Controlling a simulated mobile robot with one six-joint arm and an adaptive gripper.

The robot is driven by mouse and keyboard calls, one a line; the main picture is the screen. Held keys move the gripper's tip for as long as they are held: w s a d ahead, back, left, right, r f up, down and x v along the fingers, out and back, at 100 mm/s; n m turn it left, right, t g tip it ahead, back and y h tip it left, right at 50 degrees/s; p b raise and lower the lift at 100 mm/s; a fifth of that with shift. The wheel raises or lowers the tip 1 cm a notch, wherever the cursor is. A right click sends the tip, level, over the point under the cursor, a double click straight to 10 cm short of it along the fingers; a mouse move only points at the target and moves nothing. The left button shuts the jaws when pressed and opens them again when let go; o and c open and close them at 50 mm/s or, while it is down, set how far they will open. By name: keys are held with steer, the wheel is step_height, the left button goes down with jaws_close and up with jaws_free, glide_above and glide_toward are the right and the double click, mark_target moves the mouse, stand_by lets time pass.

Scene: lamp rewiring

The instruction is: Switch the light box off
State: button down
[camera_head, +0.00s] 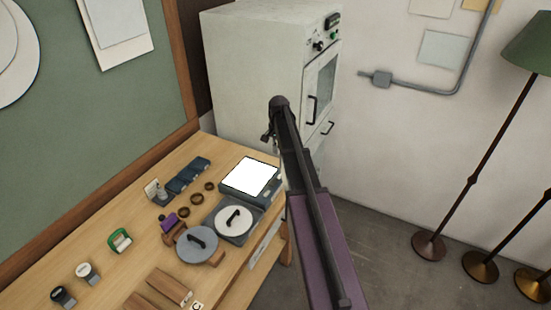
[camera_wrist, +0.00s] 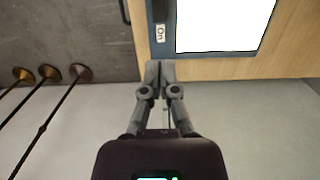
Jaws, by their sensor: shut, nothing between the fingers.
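The light box (camera_head: 250,175) sits at the right end of the wooden table, and its panel glows white. In the wrist view its lit panel (camera_wrist: 222,24) fills the upper right, inside a dark blue frame. In the head view my arm partly hides the gripper and the box's right side.
A white round-lidded unit (camera_head: 234,219) and a grey disc (camera_head: 196,244) with handles stand in front of the box. Small rings and dark trays lie left of it. A pale cabinet (camera_head: 255,75) stands behind the table. Floor lamps (camera_head: 429,243) stand at right.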

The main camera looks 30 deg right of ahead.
mark_target(273, 183)
steer(key=shift+s+a+r+y, duration=0.15)
steer(key=shift+s+a+y, duration=0.2)
steer(key=shift+s, duration=0.25)
stand_by(0.3)
steer(key=f+b, duration=0.4)
steer(key=s+a+f+b, duration=0.1)
steer(key=f+b, duration=0.4)
steer(key=a+f+b, duration=0.1)
steer(key=f+b, duration=0.3)
steer(key=shift+s+f+b, duration=0.2)
steer(key=shift+f+b, duration=0.1)
steer(key=shift+f, duration=0.1)
stand_by(0.4)
stand_by(0.5)
